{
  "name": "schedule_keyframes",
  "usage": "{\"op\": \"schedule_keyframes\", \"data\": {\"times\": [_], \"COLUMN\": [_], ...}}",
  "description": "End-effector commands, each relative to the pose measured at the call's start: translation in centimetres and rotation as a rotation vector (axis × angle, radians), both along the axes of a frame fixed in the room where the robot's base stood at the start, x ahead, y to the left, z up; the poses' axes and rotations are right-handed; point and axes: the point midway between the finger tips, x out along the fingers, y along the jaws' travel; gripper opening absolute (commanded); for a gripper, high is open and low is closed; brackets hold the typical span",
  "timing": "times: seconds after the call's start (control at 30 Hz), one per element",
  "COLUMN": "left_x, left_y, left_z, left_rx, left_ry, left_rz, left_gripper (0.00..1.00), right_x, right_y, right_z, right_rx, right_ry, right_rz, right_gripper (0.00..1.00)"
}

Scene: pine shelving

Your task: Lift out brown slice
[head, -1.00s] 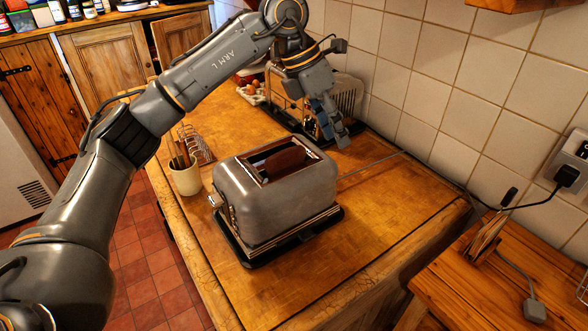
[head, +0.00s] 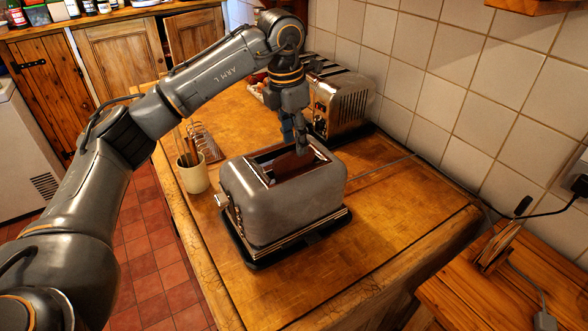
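The brown slice (head: 292,163) stands in a slot of the near silver toaster (head: 285,208), its upper part showing above the opening. My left gripper (head: 298,148) points down over the toaster, its fingertips at the slice's top edge. Whether the fingers are open or closed on the slice is unclear, as they overlap each other and the slice from this angle. The lower part of the slice is hidden inside the toaster. My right gripper is out of view.
A second toaster (head: 342,100) stands behind, near the tiled wall. A cream pot (head: 194,178) with utensils and a wire rack (head: 208,146) are left of the near toaster. The wooden counter (head: 400,215) is clear in front and to the right.

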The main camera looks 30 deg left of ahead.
Motion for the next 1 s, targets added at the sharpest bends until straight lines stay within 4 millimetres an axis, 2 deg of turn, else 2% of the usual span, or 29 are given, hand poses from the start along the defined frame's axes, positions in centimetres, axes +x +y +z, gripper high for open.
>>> {"op": "schedule_keyframes", "data": {"times": [0.13, 0.3, 0.57, 0.77, 1.0], "left_x": [-0.1, 0.2, 0.3, 0.3, 0.3], "left_y": [0.4, 0.3, 0.2, 0.2, 0.2], "left_z": [-2.0, -4.1, -4.5, -4.5, -4.5], "left_rx": [0.000, 0.000, -0.001, 0.000, -0.001], "left_ry": [0.007, 0.004, 0.001, 0.001, 0.000], "left_rz": [0.001, 0.000, 0.000, -0.001, -0.001], "left_gripper": [0.40, 0.40, 0.40, 0.01, 0.00], "right_x": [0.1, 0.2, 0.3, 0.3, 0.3], "right_y": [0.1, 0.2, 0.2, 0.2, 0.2], "right_z": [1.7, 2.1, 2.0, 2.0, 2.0], "right_rx": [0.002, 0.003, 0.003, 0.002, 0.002], "right_ry": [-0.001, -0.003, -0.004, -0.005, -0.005], "right_rz": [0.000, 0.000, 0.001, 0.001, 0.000], "right_gripper": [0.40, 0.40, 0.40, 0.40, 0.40]}}
